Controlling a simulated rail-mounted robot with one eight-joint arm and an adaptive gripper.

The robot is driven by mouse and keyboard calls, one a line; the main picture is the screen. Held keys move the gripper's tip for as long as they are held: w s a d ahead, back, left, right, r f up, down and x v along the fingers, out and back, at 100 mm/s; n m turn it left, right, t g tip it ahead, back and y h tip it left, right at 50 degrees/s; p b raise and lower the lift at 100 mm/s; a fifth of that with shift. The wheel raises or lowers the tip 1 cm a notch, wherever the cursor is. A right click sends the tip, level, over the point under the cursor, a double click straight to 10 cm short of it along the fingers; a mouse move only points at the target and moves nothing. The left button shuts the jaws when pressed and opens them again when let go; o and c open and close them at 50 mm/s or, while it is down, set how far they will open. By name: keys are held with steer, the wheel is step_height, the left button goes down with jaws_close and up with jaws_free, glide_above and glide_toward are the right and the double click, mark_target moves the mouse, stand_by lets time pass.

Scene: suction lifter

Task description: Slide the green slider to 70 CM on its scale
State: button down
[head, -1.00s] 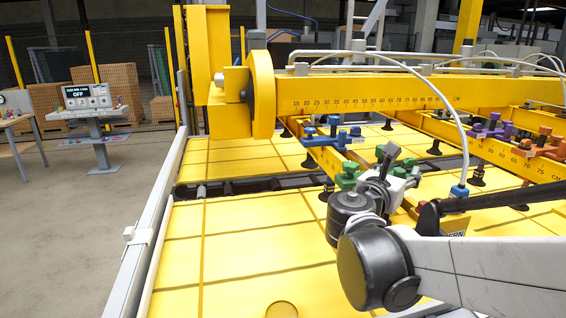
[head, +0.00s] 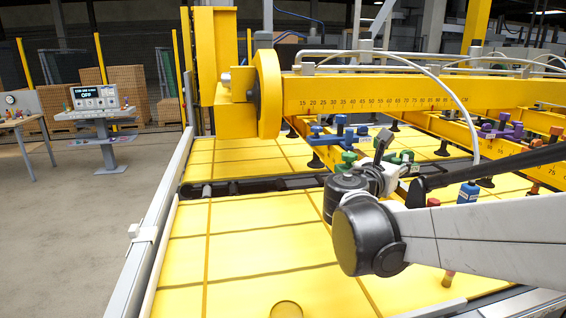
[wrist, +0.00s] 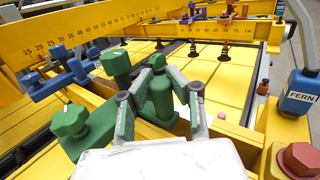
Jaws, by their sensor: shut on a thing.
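The green slider (wrist: 84,124) rides on a yellow beam (wrist: 150,132) and has several upright green knobs. My gripper (wrist: 160,93) is shut on one green knob (wrist: 161,97) in the wrist view, with a grey finger on either side. In the head view my gripper (head: 386,150) is at the slider, whose green parts (head: 348,158) show on both sides of it. The beam's scale beside the green slider is hidden, so its reading cannot be told.
A blue slider (head: 338,133) sits farther along, near the numbered yellow cross beam (head: 375,97). Purple (head: 500,130) and orange-red (head: 541,142) sliders are on beams at right. Yellow panels lie below.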

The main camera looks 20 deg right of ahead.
steer(key=shift+w, duration=0.2)
steer(key=c, duration=1.5)
jaws_free()
steer(key=shift+s, duration=0.1)
steer(key=shift+c, duration=0.2)
steer(key=v, duration=1.2)
